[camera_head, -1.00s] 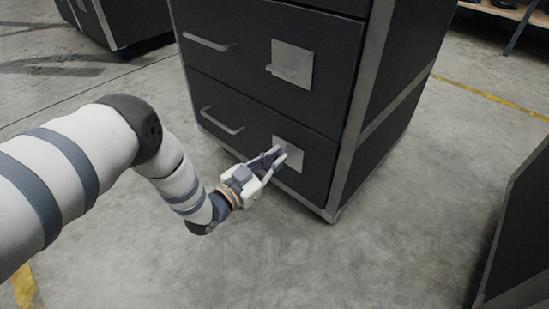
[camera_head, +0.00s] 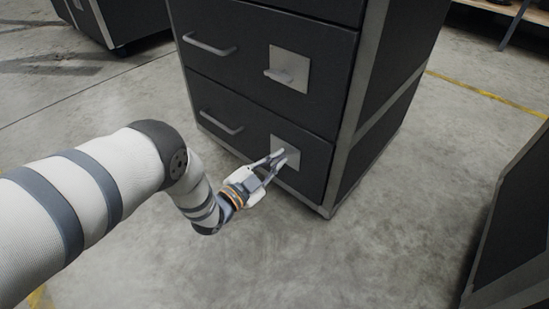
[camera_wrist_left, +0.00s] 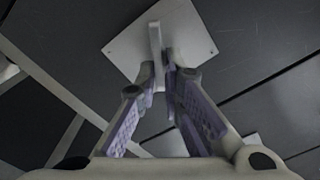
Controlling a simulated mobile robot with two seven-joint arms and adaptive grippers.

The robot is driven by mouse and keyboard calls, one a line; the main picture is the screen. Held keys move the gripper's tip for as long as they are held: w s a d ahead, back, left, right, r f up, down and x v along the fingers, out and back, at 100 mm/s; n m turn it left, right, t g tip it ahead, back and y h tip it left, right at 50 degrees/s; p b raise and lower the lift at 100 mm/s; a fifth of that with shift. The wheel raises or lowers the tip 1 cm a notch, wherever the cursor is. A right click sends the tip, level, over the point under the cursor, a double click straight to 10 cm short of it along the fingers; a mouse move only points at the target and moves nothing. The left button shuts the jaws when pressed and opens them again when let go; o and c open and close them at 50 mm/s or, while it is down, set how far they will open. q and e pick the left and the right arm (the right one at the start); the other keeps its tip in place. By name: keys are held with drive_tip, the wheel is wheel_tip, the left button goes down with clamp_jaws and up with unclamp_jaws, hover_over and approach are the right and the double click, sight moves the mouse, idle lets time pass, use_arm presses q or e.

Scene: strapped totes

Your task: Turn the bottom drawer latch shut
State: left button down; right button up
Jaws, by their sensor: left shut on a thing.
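The bottom drawer latch has a square silver plate (camera_head: 293,152) on the right part of the bottom drawer front (camera_head: 240,135). My left gripper (camera_head: 279,158) is at this plate, with its fingers shut on the latch handle. The fingers hide most of the handle in the head view. In the left wrist view, the latch handle (camera_wrist_left: 155,38) stands up from the plate (camera_wrist_left: 188,38), and its near end is between the purple-padded fingers (camera_wrist_left: 167,78). My right gripper is in neither view.
The dark cabinet has a middle drawer with its own latch plate (camera_head: 297,62) and bar handle (camera_head: 209,45). The bottom drawer handle (camera_head: 221,122) is left of my gripper. Another dark cabinet (camera_head: 515,215) stands at right. The concrete floor (camera_head: 340,260) between is clear.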

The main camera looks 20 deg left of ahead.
use_arm(q)
drive_tip(key=shift+s+d+f+m+p, duration=0.1)
drive_tip(key=shift+d+f+m+p, duration=0.1)
drive_tip(key=shift+m, duration=0.75)
drive_tip(key=shift+s+d+f+m+p, duration=0.1)
drive_tip(key=shift+d+f+m+p, duration=0.05)
drive_tip(key=shift+m, duration=0.85)
drive_tip(key=shift+s+d+f+m+p, duration=0.1)
drive_tip(key=shift+d+f+m+p, duration=0.1)
drive_tip(key=shift+m, duration=0.75)
drive_tip(key=shift+f+m, duration=0.15)
drive_tip(key=shift+m, duration=1.15)
drive_tip(key=shift+a+f+m, duration=0.1)
drive_tip(key=shift+f+m, duration=0.15)
drive_tip(key=shift+m, duration=1.05)
drive_tip(key=c, duration=1.8)
unclamp_jaws()
drive_tip(key=shift+o, duration=0.2)
drive_tip(key=shift+w+r, duration=0.1)
drive_tip(key=shift+r, duration=0.05)
drive_tip(key=shift+a, duration=0.1)
drive_tip(key=v, duration=1.2)
